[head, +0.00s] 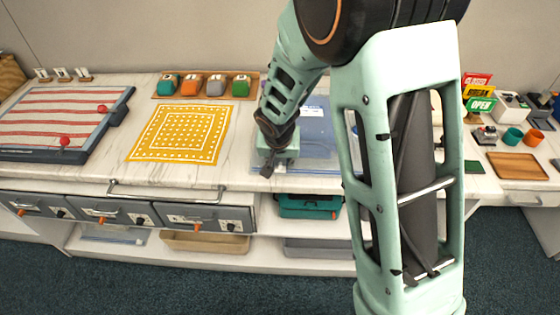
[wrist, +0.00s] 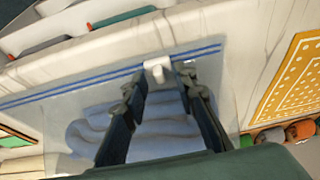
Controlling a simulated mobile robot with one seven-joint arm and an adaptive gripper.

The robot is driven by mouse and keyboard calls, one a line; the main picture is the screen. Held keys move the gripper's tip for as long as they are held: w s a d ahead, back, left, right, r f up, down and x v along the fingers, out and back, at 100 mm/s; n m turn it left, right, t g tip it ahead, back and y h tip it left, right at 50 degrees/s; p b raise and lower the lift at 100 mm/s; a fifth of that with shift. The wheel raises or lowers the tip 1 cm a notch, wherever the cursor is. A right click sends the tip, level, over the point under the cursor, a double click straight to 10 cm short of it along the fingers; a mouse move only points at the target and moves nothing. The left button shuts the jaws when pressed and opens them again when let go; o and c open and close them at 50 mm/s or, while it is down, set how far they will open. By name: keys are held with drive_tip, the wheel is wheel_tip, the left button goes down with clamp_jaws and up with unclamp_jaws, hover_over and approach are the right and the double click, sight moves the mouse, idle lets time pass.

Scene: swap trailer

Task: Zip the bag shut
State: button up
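The clear bag (head: 318,150) lies flat on the white counter, partly hidden by my arm in the head view. In the wrist view, folded blue cloth (wrist: 160,128) shows in the bag, and a blue double zip line (wrist: 75,88) runs along its edge. A white slider (wrist: 157,69) sits on that line, nearer its right end. My gripper (wrist: 159,78) is open, with one finger on each side of the slider; whether either finger touches it I cannot tell. In the head view my gripper (head: 269,166) is low over the bag's left front part; the slider is hidden there.
A yellow patterned cloth (head: 182,133) lies left of the bag, with a striped board (head: 62,124) beyond it. A wooden tray (head: 205,95) of small coloured items stands behind. A rail (head: 165,195) runs along the counter front. Signs (head: 480,104) and cups stand at right.

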drive_tip(key=shift+c, duration=0.6)
clamp_jaws()
